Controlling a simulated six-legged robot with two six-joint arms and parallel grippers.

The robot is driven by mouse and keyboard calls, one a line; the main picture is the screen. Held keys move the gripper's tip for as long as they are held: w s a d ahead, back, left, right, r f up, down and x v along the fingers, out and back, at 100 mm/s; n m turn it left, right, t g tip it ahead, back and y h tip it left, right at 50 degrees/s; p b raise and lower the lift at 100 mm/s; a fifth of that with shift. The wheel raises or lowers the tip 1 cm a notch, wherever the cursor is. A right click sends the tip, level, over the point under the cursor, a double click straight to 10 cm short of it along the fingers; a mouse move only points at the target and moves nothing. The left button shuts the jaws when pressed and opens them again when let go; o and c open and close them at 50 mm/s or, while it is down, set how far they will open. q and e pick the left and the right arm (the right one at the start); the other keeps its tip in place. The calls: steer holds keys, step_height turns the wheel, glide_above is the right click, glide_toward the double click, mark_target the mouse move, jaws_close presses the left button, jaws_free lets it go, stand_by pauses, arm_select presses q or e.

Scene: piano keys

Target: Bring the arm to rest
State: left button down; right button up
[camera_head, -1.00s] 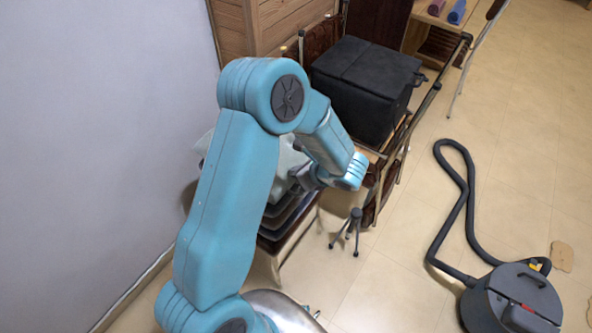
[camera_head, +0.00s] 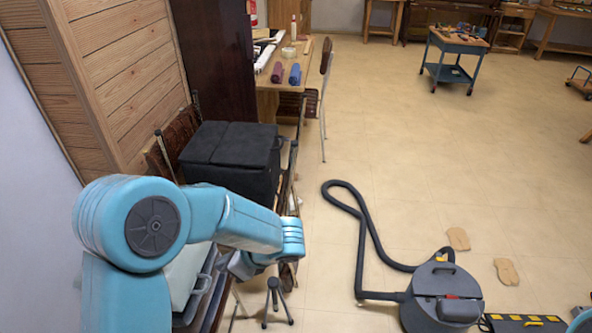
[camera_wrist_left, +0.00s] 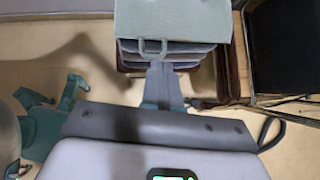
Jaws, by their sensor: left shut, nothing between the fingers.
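My left arm (camera_head: 130,270) is teal and comes in from the lower left of the head view. Its elbow is bent and the forearm points right. My left gripper (camera_head: 240,266) is small and partly hidden below the wrist in that view. In the left wrist view the gripper (camera_wrist_left: 162,75) is shut and empty, with its tips in front of a grey-green case with a handle (camera_wrist_left: 175,20). I cannot tell whether they touch. The same case (camera_head: 187,275) shows beside the forearm in the head view. My right gripper is not in view.
A black box (camera_head: 235,160) stands on a rack beyond the forearm. A small tripod (camera_head: 275,302) stands below the wrist. A vacuum cleaner (camera_head: 445,297) with a looped hose (camera_head: 362,240) is on the floor at right. A wooden wall is close at left. Open floor lies beyond.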

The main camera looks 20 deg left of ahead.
arm_select(q)
steer(key=s+d+f+n+h+p, duration=0.1)
steer(key=s+d+f+n+h, duration=0.5)
steer(key=d+f+n, duration=0.3)
steer(key=s+d+f+n+h+p, duration=0.1)
steer(key=s+d+f+n+h, duration=0.6)
steer(key=d+f+n, duration=0.2)
steer(key=shift+s+d+f+n+t, duration=0.15)
steer(key=shift+s+f+n+t, duration=0.2)
steer(key=shift+f+n, duration=0.35)
steer(key=shift+w, duration=0.1)
